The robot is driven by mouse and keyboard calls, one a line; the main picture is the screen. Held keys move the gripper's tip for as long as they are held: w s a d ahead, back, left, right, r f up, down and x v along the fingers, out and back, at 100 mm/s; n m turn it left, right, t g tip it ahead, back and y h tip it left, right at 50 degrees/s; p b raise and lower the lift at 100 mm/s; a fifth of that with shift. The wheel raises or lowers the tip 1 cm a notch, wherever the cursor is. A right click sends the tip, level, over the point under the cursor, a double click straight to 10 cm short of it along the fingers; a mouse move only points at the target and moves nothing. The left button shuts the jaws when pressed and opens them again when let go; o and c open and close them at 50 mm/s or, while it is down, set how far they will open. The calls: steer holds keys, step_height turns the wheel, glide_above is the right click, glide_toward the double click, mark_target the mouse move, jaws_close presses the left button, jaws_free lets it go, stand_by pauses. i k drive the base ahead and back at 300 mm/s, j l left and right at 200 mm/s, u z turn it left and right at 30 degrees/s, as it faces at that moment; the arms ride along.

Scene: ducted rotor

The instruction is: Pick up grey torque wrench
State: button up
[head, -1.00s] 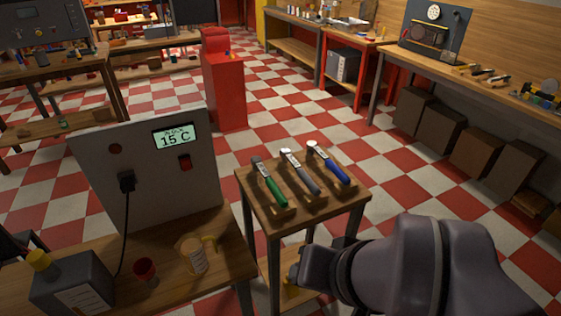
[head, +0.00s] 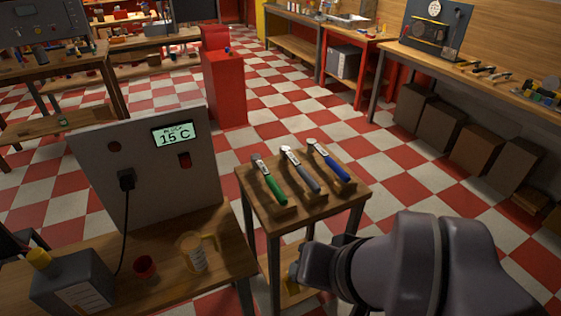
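The grey torque wrench (head: 302,170) lies in the middle of three wrenches on a small wooden table (head: 258,217). It rests on a low wooden holder, its silver head toward the back. The green wrench (head: 269,181) is to its left and the blue wrench (head: 331,162) to its right, each apart from it. My dark arm comes in from the lower right, in front of the small table and apart from the wrenches. My gripper's fingertips cannot be made out, so its opening is unclear.
A bench at the lower left carries a grey panel (head: 150,172) reading 15 C, a red cup (head: 145,268), a jug (head: 194,252) and a dark box (head: 72,284). A red cabinet (head: 224,88) stands behind. Checkered floor is clear right of the small table.

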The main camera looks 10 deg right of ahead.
mark_target(285, 152)
steer(key=u, duration=2.5)
steer(key=i+j, duration=0.15)
steer(key=i, duration=0.35)
steer(key=i+j, duration=0.1)
steer(key=i, duration=0.35)
steer(key=z, duration=3.35)
steer(key=i+z, duration=0.45)
steer(key=i, duration=0.15)
steer(key=i+j+z, duration=0.15)
steer(key=i+z, duration=0.25)
steer(key=i, duration=0.15)
